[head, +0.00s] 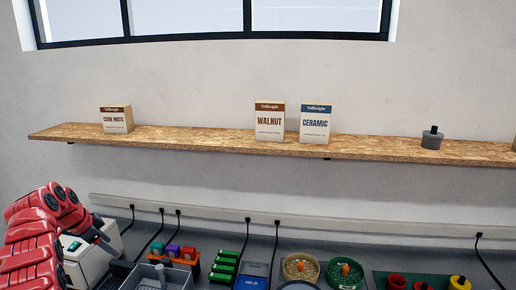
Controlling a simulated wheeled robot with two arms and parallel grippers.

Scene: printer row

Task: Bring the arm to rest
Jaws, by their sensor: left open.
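My left arm comes in from the left edge with its red links. My left gripper (98,234) is the dark part at the end of that arm, in front of a white machine (88,262) on the bench. It is open and I see nothing held in it. Its fingers are small and partly hard to make out against the machine. My right gripper is not in view.
A wooden shelf (215,142) on the wall holds several boxes and a grey pot (432,138). Cables hang from a wall strip.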

